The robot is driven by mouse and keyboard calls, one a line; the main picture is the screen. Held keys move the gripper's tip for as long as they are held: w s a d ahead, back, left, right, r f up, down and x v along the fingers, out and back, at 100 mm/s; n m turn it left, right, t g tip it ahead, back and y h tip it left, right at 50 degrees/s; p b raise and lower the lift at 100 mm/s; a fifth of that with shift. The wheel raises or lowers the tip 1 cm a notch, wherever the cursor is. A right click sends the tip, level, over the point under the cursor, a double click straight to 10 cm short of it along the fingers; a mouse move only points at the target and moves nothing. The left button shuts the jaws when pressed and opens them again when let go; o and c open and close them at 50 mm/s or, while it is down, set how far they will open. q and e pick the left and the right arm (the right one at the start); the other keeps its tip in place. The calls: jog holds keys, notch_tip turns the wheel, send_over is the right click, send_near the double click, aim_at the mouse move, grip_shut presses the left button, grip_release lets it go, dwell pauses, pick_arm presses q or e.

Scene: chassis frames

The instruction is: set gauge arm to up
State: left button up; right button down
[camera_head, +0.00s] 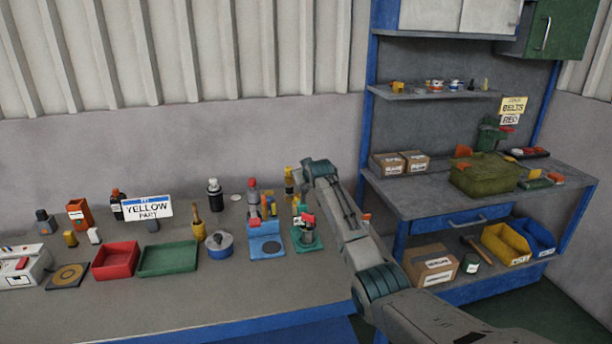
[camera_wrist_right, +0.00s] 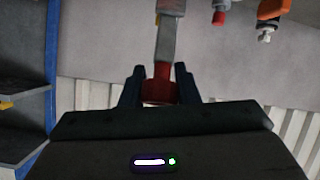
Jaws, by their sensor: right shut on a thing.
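The gauge stands on a green base (camera_head: 307,243) near the right end of the long bench, with a red part (camera_head: 308,219) showing above it. In the right wrist view, my right gripper (camera_wrist_right: 159,76) is shut on the red end (camera_wrist_right: 158,88) of a grey bar (camera_wrist_right: 166,45), which looks like the gauge arm. That view appears upside down, with the bar running away from the fingers toward the top edge. In the head view my right arm reaches over beside the gauge, and its fingers cannot be made out there. My left gripper is not in view.
A blue stand (camera_head: 265,243) is close left of the gauge. Bottles, including one with a red cap (camera_head: 252,184), stand behind. A blue pot (camera_head: 219,244), green tray (camera_head: 168,260) and red tray (camera_head: 115,262) lie further left. A grey workbench (camera_head: 420,200) stands to the right.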

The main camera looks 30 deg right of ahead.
jog(key=shift+w+d+f+g, duration=0.15)
jog(key=shift+w+f+g, duration=0.15)
jog(key=shift+g, duration=0.2)
dwell(0.3)
dwell(0.9)
jog(key=c, duration=1.1)
grip_release()
jog(key=shift+c, duration=0.2)
jog(key=shift+w+d, duration=0.1)
jog(key=shift+w, duration=0.15)
jog(key=shift+s+r, duration=0.25)
jog(key=b+v, duration=0.3)
jog(key=v, duration=0.7)
jog(key=shift+s+f, duration=0.1)
jog(key=shift+f, duration=0.05)
